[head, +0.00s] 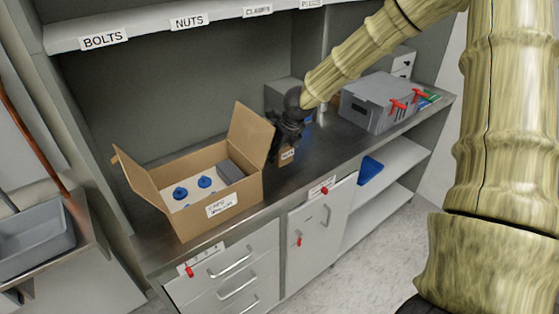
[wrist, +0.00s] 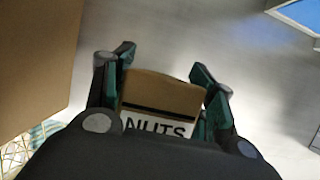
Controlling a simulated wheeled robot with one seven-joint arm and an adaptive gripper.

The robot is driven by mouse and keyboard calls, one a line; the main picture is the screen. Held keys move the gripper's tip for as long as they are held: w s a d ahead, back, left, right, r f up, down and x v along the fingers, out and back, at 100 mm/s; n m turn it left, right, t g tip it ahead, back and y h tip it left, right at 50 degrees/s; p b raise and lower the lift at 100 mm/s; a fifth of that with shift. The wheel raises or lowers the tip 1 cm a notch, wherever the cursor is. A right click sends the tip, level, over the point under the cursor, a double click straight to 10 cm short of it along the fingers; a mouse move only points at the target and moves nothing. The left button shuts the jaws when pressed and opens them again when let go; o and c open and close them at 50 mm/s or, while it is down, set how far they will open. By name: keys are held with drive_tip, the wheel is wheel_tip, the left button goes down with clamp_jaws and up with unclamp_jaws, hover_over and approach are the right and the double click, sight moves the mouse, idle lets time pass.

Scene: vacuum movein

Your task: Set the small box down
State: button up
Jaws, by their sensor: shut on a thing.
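The small box (wrist: 160,95) is brown cardboard with a white label reading "NUTS". In the wrist view it sits between the two fingers of my gripper (wrist: 163,88), which is shut on it. In the head view the small box (head: 286,156) shows below my gripper (head: 287,143), over the dark metal counter (head: 335,145), just right of the large open carton. I cannot tell whether its underside touches the counter.
A large open carton (head: 222,207) with blue knobs (head: 180,193) inside stands to the left, its right flap close to my gripper. A grey case (head: 372,103) with red clamps stands to the right. A labelled shelf (head: 150,30) runs above. Bare counter lies between carton and case.

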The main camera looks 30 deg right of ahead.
sight(280, 160)
drive_tip(key=shift+f, duration=1.55)
drive_tip(key=shift+f+b, duration=0.3)
drive_tip(key=shift+f, duration=0.25)
drive_tip(key=o, duration=1.2)
drive_tip(key=shift+p+v, duration=0.4)
drive_tip(key=shift+v, duration=5.6)
